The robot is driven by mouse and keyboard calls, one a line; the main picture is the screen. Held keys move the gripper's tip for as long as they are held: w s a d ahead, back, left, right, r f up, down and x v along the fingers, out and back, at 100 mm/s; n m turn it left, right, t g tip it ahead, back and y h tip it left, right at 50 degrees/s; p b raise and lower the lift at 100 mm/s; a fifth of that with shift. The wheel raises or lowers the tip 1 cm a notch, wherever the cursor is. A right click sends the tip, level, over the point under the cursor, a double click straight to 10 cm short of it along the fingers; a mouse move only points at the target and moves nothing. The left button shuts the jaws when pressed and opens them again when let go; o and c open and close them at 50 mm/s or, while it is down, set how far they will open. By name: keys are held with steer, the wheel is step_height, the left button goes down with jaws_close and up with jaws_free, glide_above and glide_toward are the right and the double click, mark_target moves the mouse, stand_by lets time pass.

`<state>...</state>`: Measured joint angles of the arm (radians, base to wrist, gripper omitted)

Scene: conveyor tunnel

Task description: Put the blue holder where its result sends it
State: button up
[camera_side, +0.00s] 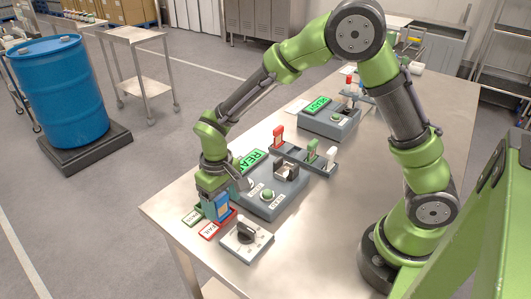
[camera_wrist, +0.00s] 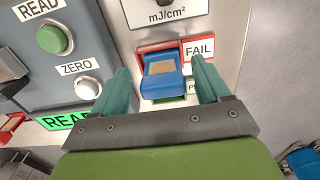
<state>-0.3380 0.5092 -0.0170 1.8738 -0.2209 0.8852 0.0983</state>
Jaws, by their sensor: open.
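The blue holder (camera_side: 222,207), with a tan window on its face (camera_wrist: 162,68), sits at the red FAIL tray (camera_wrist: 146,47) in the wrist view. The red FAIL label (camera_side: 210,231) is beside it. My gripper (camera_wrist: 161,68) is open, with one finger on each side of the holder and a gap visible at both sides. In the side view my gripper (camera_side: 216,185) is right above the holder. The green PASS tray (camera_wrist: 170,99) lies next to the red one, partly hidden by the holder. The PASS label (camera_side: 192,216) shows in the side view.
A grey reader (camera_side: 272,200) with a green READY screen (camera_side: 252,159) and READ button stands beside the trays. A knob panel (camera_side: 246,239) is in front. A rack with red, green and white holders (camera_side: 314,162) and another reader (camera_side: 328,123) stand further back.

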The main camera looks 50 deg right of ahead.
mark_target(221, 196)
step_height(221, 196, up, 17)
steer(key=shift+f, duration=0.15)
stand_by(0.8)
steer(key=s+d+r+m+t+y, duration=0.2)
steer(key=s+d+t, duration=0.4)
steer(key=s, duration=0.9)
steer(key=d+r+m, duration=0.1)
steer(key=d, duration=0.2)
steer(key=shift+d+r+m+t, duration=0.15)
steer(key=shift+m+t, duration=0.15)
steer(key=shift+t, duration=0.1)
